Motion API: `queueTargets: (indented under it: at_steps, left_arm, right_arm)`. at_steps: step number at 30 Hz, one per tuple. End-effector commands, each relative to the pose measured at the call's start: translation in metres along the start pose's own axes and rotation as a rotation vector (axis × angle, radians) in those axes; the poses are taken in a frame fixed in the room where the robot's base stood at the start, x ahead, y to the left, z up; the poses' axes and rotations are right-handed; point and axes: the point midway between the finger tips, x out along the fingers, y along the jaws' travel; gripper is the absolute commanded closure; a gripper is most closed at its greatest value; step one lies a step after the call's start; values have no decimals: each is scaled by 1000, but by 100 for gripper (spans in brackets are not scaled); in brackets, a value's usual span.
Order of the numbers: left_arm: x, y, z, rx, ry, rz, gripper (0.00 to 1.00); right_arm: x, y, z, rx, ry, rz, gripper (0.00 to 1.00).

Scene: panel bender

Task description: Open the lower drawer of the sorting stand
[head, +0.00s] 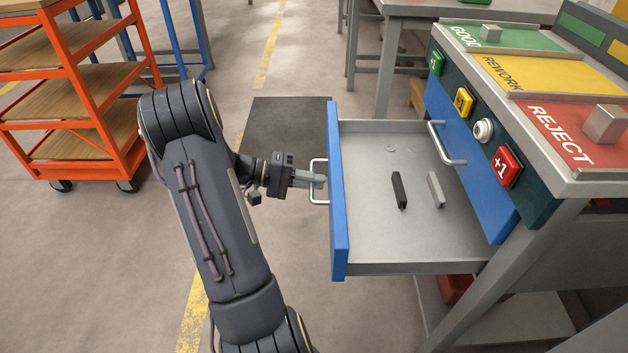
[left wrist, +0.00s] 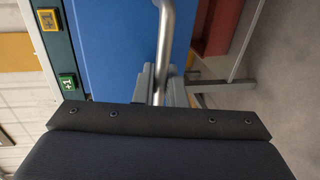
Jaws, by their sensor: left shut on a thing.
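The sorting stand (head: 545,190) is at the right in the head view. Its lower drawer (head: 337,215) is pulled well out to the left, with a blue front and a grey tray. My left gripper (head: 318,180) is shut on the drawer's metal handle (head: 313,167). In the left wrist view the handle (left wrist: 165,40) runs between the fingers (left wrist: 160,85), in front of a blue panel. Inside the drawer lie a black block (head: 399,190), a grey block (head: 436,189) and small rings. The upper drawer (head: 460,140), with its own handle, is shut. My right gripper is not in view.
The stand's top has green, yellow and red trays (head: 570,125), with buttons on its front panel. An orange shelf cart (head: 75,95) stands at the left. A dark mat (head: 285,125) lies on the floor behind my gripper.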

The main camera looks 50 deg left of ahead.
Motion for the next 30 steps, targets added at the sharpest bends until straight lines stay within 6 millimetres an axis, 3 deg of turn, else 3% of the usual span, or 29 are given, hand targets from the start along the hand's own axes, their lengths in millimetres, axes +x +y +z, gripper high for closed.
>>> queueTargets:
  at_steps: [1, 5, 14, 30]
  left_arm:
    - [0, 0, 0, -1, -2, -1, 88]
    - [0, 0, 0, 0, -2, -1, 71]
    - [-2, 0, 0, 0, 0, -1, 71]
    - [-74, 0, 0, -1, 0, -1, 71]
  right_arm:
    - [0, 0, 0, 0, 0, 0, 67]
    - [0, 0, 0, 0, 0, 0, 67]
    - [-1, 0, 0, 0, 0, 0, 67]
    - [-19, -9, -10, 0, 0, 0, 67]
